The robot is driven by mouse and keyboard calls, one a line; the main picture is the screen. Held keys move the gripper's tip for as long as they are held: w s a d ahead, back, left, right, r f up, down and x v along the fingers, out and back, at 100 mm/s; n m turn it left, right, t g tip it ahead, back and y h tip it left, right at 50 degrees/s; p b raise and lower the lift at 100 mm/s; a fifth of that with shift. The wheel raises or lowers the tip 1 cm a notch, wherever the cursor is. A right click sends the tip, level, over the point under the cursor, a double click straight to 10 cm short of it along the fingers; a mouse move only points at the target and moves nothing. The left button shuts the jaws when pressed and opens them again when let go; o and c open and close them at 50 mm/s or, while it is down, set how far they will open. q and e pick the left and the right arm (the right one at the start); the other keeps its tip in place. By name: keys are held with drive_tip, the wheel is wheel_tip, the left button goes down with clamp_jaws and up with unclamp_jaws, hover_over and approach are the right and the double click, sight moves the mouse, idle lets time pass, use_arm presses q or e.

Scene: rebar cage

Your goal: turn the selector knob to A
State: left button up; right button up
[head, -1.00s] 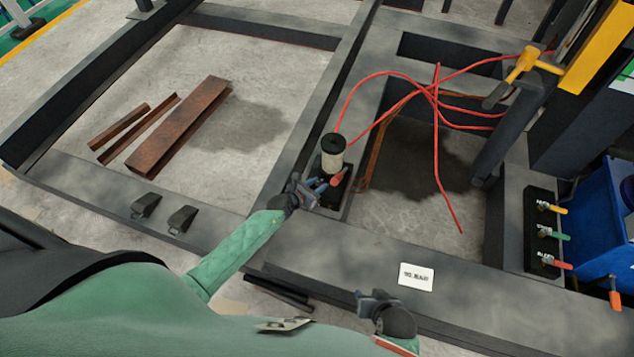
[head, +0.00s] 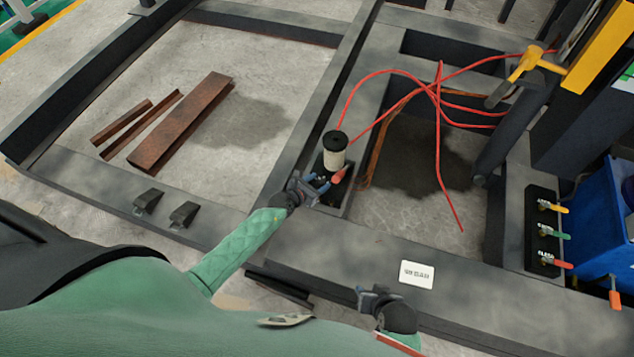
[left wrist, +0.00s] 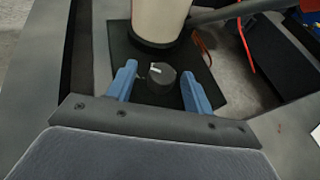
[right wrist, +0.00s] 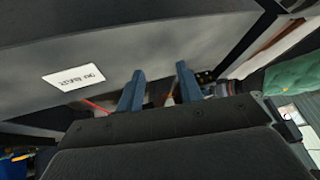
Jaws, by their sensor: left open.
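The selector knob (left wrist: 161,78) is a small dark round knob with a white pointer mark, on a dark plate at the foot of a cream cylinder (head: 334,156). The mark points up and slightly left in the left wrist view. My left gripper (left wrist: 158,75) is open, its blue fingers on either side of the knob with gaps visible. In the head view my left gripper (head: 318,187) is at the cylinder's foot and largely hides the knob. No letter A is readable. My right gripper (right wrist: 160,85) is open and empty; it also shows in the head view (head: 368,298).
A red-handled lever (head: 338,176) sits beside the cylinder. Red hoses (head: 437,130) loop behind it. A white label (head: 416,274) lies on the dark frame (head: 380,250). A valve panel (head: 542,235) stands at right. Rusty steel pieces (head: 180,122) lie on the floor at left.

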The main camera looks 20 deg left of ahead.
use_arm(q)
drive_tip(key=shift+s+a+r, duration=0.1)
drive_tip(key=shift+s+r, duration=0.1)
drive_tip(key=shift+s, duration=0.2)
drive_tip(key=v, duration=0.7)
drive_tip(key=shift+p, duration=0.3)
use_arm(e)
drive_tip(key=shift+d+r, duration=0.15)
drive_tip(key=shift+r, duration=1.1)
use_arm(q)
drive_tip(key=shift+w+a+f, duration=0.1)
